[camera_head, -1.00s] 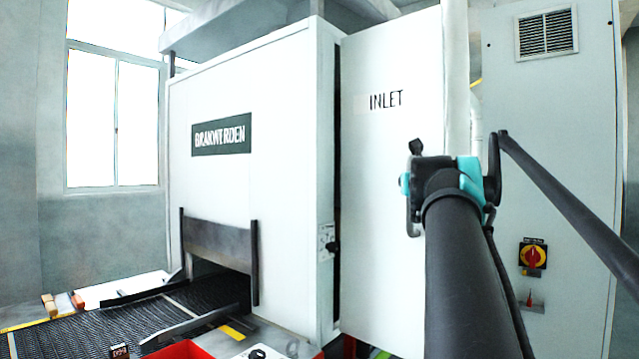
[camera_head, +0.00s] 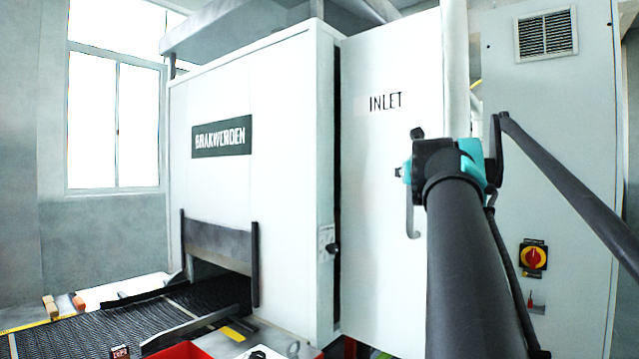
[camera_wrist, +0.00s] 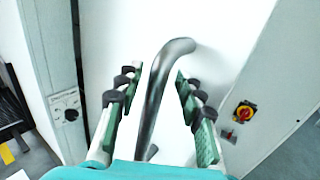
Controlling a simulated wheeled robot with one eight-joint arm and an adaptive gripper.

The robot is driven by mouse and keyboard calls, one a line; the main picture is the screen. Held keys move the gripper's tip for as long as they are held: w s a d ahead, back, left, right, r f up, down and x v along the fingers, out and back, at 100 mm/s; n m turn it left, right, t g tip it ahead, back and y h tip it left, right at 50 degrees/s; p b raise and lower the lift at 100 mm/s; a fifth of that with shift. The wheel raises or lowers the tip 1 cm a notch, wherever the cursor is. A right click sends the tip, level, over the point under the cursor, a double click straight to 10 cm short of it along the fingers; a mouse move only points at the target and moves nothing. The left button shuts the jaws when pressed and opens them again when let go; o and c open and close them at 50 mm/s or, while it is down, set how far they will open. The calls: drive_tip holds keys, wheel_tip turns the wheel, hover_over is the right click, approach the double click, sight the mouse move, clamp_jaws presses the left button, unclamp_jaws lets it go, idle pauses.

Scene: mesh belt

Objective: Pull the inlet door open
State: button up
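The inlet door (camera_head: 385,180) is a tall white panel marked INLET on the front of the machine, right of the dark vertical gap. In the wrist view the white door surface (camera_wrist: 115,30) fills the background. A curved grey metal bar handle (camera_wrist: 155,85) stands out from it. My gripper (camera_wrist: 159,80) is open, with its green-padded fingers on either side of the handle and gaps showing on both sides. In the head view my gripper (camera_head: 430,165) is in front of the door's right part, and my arm hides the door's lower right.
A mesh belt (camera_head: 90,325) runs into the machine opening at lower left. A grey cabinet (camera_head: 550,150) with a red-yellow switch (camera_head: 533,258) stands right of the door. A small switch plate (camera_head: 326,242) sits left of the gap.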

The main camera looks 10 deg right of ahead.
sight(408, 145)
drive_tip(key=r, duration=0.4)
drive_tip(key=w+r, duration=0.1)
drive_tip(key=r, duration=0.1)
drive_tip(key=shift+d, duration=0.35)
drive_tip(key=shift+r, duration=0.65)
drive_tip(key=f, duration=0.1)
drive_tip(key=w+f, duration=0.1)
drive_tip(key=f, duration=0.2)
drive_tip(key=shift+w+d+f, duration=0.2)
drive_tip(key=shift+d+f, duration=0.2)
drive_tip(key=s+a, duration=1.1)
drive_tip(key=a, duration=0.5)
drive_tip(key=shift+s+a, duration=0.4)
